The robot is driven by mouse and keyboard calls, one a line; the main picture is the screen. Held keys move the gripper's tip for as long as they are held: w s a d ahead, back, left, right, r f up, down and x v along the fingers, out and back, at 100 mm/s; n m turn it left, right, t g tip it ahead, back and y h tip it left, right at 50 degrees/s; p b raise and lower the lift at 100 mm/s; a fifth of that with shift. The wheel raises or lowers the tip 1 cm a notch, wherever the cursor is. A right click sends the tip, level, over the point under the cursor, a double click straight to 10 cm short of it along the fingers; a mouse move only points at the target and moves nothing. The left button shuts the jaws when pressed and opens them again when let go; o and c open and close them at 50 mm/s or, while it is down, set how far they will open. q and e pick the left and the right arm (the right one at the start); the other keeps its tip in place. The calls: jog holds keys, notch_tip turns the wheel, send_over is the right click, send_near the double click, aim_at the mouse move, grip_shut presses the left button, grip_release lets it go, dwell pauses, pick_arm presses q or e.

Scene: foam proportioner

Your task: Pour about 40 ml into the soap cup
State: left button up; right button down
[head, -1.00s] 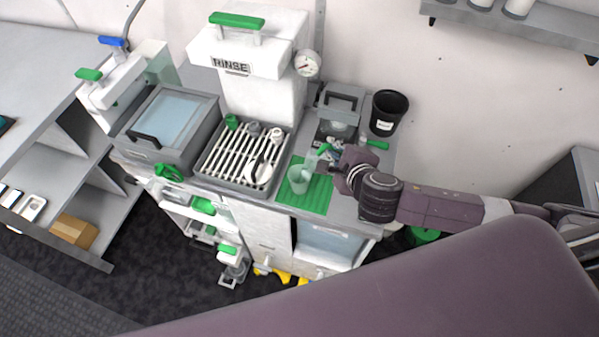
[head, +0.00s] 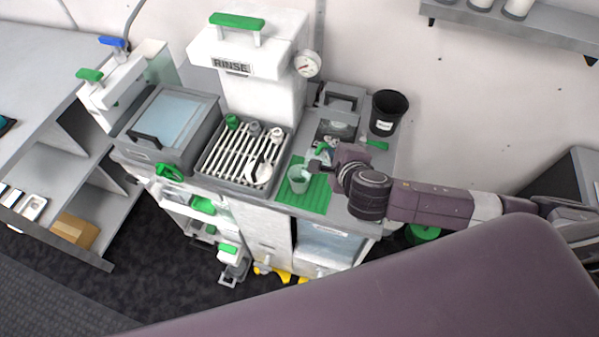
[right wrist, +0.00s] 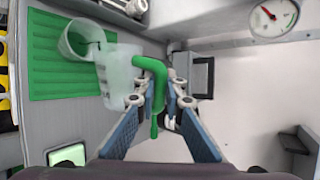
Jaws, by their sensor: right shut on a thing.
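A translucent cup (head: 297,181) stands on the green ribbed mat (head: 318,196). It also shows in the right wrist view (right wrist: 74,42), with something dark green seen at its inside. My right gripper (right wrist: 157,100) is shut on the green handle of a translucent jug (right wrist: 122,76). In the right wrist view the jug's mouth end overlaps the cup's rim; whether they touch I cannot tell. The jug looks tilted towards the cup. In the head view the jug (head: 312,168) is partly hidden by my right gripper (head: 325,167). Any liquid level is too small to read. My left gripper is not in view.
A black bin (head: 388,112) stands behind, right. The white RINSE unit (head: 250,60) with a gauge (head: 307,64) rises at the back. A lidded grey basin (head: 170,125) is further left.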

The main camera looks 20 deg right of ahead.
jog(key=shift+a+r, duration=0.15)
jog(key=shift+r, duration=0.05)
dwell(0.4)
